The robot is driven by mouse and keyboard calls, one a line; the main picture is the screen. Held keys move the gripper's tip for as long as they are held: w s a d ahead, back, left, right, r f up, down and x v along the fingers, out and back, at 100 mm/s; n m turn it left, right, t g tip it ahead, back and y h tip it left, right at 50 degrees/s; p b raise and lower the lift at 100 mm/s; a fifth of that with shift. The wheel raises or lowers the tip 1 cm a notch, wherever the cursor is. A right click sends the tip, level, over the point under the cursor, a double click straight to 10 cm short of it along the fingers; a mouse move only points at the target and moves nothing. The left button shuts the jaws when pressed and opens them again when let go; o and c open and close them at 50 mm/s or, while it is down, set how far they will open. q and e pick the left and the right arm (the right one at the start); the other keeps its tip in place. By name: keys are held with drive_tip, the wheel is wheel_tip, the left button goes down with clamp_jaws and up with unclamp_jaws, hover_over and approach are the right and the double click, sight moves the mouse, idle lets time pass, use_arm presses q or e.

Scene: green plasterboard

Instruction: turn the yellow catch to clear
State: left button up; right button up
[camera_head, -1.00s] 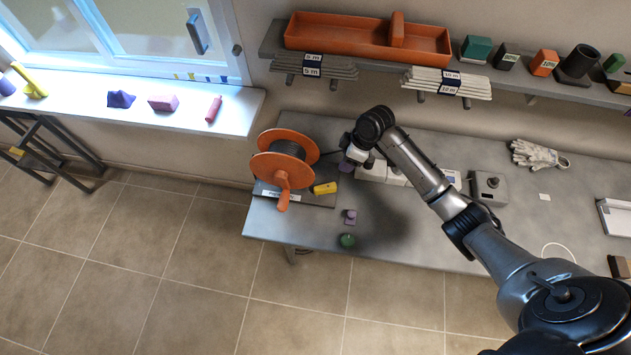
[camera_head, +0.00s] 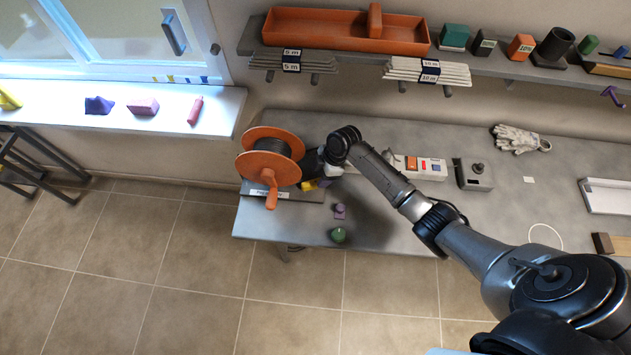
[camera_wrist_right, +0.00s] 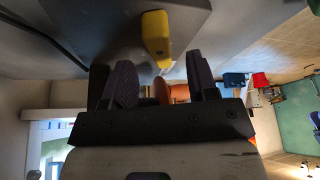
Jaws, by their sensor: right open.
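The yellow catch (camera_head: 309,185) sits on the dark base plate beside the orange cable reel (camera_head: 270,156). My right gripper covers part of it in the head view. In the right wrist view the yellow catch (camera_wrist_right: 156,36) is a rounded block just beyond the fingertips, between the lines of the two fingers. My right gripper (camera_head: 314,172) is at the catch, coming from the right. In the wrist view its dark padded fingers (camera_wrist_right: 160,75) are apart with nothing held between them. I cannot tell whether they touch the catch. My left gripper is not in view.
The reel's orange crank handle (camera_head: 270,192) hangs in front of the plate. A small purple knob (camera_head: 340,211) and a green knob (camera_head: 338,235) stand near the bench's front edge. A white box with coloured switches (camera_head: 425,168) and a grey box (camera_head: 474,175) lie to the right.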

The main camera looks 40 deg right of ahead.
sight(316, 181)
drive_tip(key=x, duration=0.4)
drive_tip(key=shift+a+f, duration=0.1)
drive_tip(key=shift+f, duration=0.15)
drive_tip(key=shift+c, duration=0.3)
drive_tip(key=c, duration=0.9)
drive_tip(key=shift+o, duration=0.2)
drive_tip(key=n+b, duration=0.1)
drive_tip(key=n+g, duration=0.1)
drive_tip(key=shift+w+f+n+b, duration=0.15)
drive_tip(key=shift+n+b, duration=0.15)
drive_tip(key=shift+b, duration=0.1)
drive_tip(key=shift+n+g+b, duration=0.4)
drive_tip(key=shift+n+b, duration=0.05)
drive_tip(key=shift+n, duration=0.55)
